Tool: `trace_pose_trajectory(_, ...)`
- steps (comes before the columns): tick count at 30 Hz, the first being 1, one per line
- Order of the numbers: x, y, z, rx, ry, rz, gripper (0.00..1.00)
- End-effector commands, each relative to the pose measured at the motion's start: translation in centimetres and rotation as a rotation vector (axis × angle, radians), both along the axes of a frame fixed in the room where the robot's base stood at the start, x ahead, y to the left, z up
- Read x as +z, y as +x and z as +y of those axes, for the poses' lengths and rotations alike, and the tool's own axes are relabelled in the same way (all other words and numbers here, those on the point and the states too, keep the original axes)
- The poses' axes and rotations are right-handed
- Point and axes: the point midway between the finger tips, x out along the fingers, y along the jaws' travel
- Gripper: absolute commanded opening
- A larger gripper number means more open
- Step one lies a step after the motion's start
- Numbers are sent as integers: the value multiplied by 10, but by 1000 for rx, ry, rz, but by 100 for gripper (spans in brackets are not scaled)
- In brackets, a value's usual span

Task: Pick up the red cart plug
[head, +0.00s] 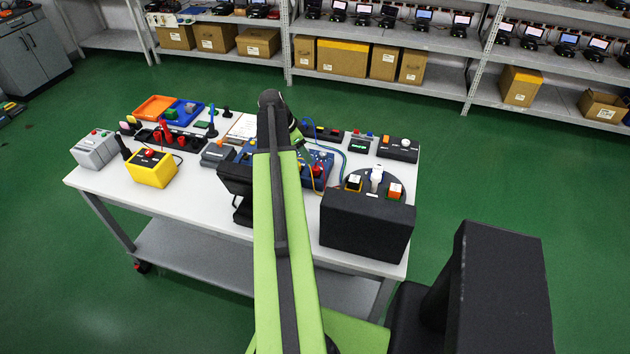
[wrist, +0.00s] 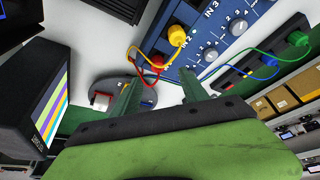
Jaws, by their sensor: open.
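A red plug (wrist: 157,63) shows in the wrist view, at the edge of the blue panel (wrist: 222,30), beside a yellow plug (wrist: 177,36). In the head view a red plug (head: 316,170) also shows on the blue panel, just right of my arm. My gripper (wrist: 161,78) is open, with its two green fingers apart and nothing visibly held between them. The red plug appears beyond the fingertips, between their lines; I cannot tell the exact gap. In the head view my arm hides part of the panel.
A black box (head: 366,226) stands at the table's front right, near a round dark plate (head: 366,187) with small parts. A yellow box (head: 151,169), red upright pieces (head: 166,131) and trays are on the left. A blue and a green cable plug (wrist: 297,39) sit on a black strip.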

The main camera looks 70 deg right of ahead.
Motion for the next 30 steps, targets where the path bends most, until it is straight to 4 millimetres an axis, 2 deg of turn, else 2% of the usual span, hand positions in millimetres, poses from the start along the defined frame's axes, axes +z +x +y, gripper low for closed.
trace_pose_trajectory(1, -22, -3, -4, 0, 0, 0, 52)
trace_pose_trajectory(5, -43, -10, -10, 0, 0, 0, 52)
trace_pose_trajectory(13, -48, -14, -13, 1, 0, 0, 52)
trace_pose_trajectory(22, -91, -31, -24, 2, -1, -1, 52)
trace_pose_trajectory(29, -88, -32, -24, 3, -1, -1, 52)
trace_pose_trajectory(30, -88, -32, -24, 3, -1, -1, 48)
